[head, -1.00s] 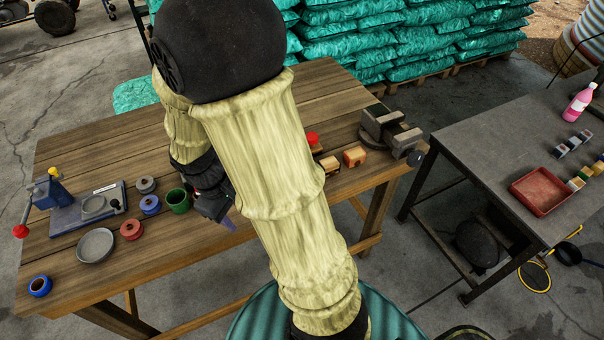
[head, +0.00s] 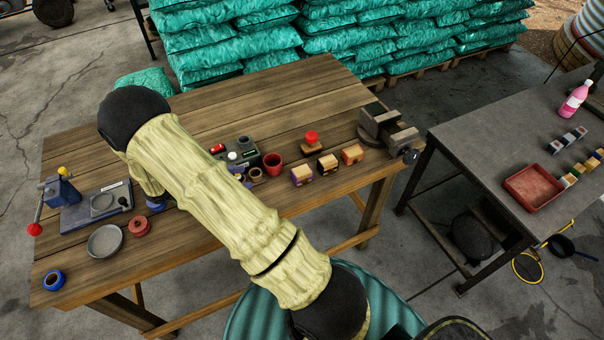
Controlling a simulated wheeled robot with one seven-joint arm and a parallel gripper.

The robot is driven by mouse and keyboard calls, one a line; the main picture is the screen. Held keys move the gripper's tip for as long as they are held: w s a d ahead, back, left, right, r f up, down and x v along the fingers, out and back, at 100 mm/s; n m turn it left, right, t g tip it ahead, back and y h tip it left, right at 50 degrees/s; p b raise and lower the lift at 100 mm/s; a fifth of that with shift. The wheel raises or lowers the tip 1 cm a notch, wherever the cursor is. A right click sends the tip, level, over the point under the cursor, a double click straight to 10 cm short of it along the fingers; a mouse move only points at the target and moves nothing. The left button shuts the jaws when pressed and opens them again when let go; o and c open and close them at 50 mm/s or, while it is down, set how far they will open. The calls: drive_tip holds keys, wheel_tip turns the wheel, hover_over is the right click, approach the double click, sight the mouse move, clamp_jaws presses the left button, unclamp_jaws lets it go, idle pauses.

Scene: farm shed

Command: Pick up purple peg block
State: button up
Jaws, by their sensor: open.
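A small wooden block with a purple side (head: 302,175), which looks like the purple peg block, sits on the wooden workbench (head: 290,90), right of my arm in the head view. It is the leftmost of a row with a wooden block with dark sides (head: 328,165) and an orange-sided wooden block (head: 352,154). Nothing touches it from above. My arm crosses the bench to its left, with the forearm bent down at the bench's left half. My gripper is hidden behind my own arm, so its place relative to the block cannot be seen.
A dark red cup (head: 273,163) and a black box with buttons (head: 240,150) stand left of the block. A red-topped stamp (head: 311,141) is behind it, and a vise (head: 387,130) is at the right edge. The bench behind is clear.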

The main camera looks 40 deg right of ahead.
drive_tip(key=p, duration=0.5)
approach(293, 174)
drive_tip(key=d, duration=0.1)
drive_tip(key=s+d, duration=0.1)
drive_tip(key=d, duration=0.1)
drive_tip(key=shift+s+d, duration=0.1)
drive_tip(key=shift+d, duration=0.1)
drive_tip(key=shift+d+f, duration=0.3)
drive_tip(key=shift+s+d+f+p, duration=0.15)
drive_tip(key=shift+d+p, duration=0.2)
drive_tip(key=shift+d, duration=0.05)
drive_tip(key=x, duration=0.1)
drive_tip(key=p+x, duration=0.1)
drive_tip(key=x, duration=0.1)
drive_tip(key=p+x, duration=0.1)
drive_tip(key=shift+w+f, duration=0.3)
drive_tip(key=shift+f, duration=0.2)
drive_tip(key=shift+s, duration=0.15)
drive_tip(key=shift+c, duration=0.3)
